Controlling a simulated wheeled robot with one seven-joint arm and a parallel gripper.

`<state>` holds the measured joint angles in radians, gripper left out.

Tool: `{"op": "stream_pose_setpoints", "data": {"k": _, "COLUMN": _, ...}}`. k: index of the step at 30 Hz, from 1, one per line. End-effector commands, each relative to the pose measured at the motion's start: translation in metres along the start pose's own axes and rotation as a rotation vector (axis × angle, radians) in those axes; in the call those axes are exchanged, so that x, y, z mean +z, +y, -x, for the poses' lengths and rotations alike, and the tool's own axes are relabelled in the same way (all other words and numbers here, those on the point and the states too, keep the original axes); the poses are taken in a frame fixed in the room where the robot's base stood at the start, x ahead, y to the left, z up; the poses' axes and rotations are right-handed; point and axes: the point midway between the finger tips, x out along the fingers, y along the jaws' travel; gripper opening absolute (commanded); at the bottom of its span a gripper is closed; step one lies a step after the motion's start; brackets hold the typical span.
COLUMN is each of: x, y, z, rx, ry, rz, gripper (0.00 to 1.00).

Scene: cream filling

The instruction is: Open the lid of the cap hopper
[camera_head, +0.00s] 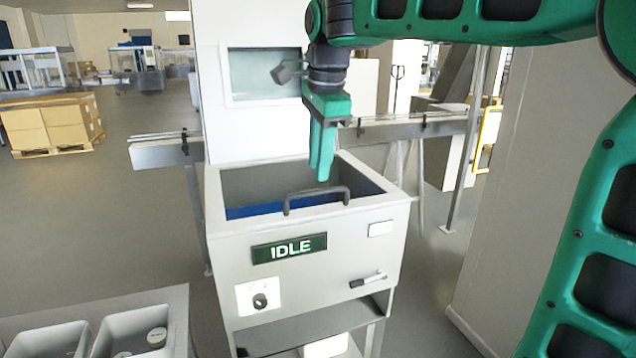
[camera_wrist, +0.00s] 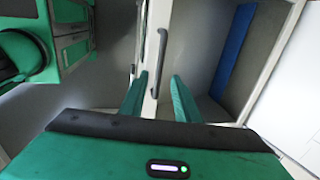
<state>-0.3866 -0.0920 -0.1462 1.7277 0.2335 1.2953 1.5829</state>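The cap hopper (camera_head: 222,228) is a pale grey box with an open-looking top, and blue shows inside it. A dark bar handle (camera_head: 316,191) runs along the top front edge. I cannot tell whether a clear lid covers the opening. My gripper (camera_head: 322,172) points down just above the handle, its green fingers near the bar. In the wrist view the two fingers (camera_wrist: 159,97) are apart with nothing gripped. The handle (camera_wrist: 161,50) stretches ahead of them there, and its near end lies between the fingertips in the picture.
A green IDLE sign (camera_head: 290,248), a knob (camera_head: 260,300) and a lever handle (camera_head: 368,280) are on the hopper's front. A tall white cabinet (camera_head: 250,130) rises behind. Grey bins (camera_head: 132,325) stand at lower left. A conveyor (camera_head: 410,130) runs behind.

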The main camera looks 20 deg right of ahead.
Motion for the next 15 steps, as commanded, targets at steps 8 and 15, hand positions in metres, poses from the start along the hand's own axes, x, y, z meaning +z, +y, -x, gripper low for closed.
{"op": "stream_pose_setpoints", "data": {"k": 8, "x": -0.001, "y": 0.001, "z": -0.041, "rx": 0.001, "ry": 0.0, "rz": 0.0, "gripper": 0.29}}
{"op": "stream_pose_setpoints", "data": {"k": 15, "x": -0.001, "y": 0.0, "z": -0.053, "rx": 0.0, "ry": 0.0, "rz": 0.001, "gripper": 0.29}}
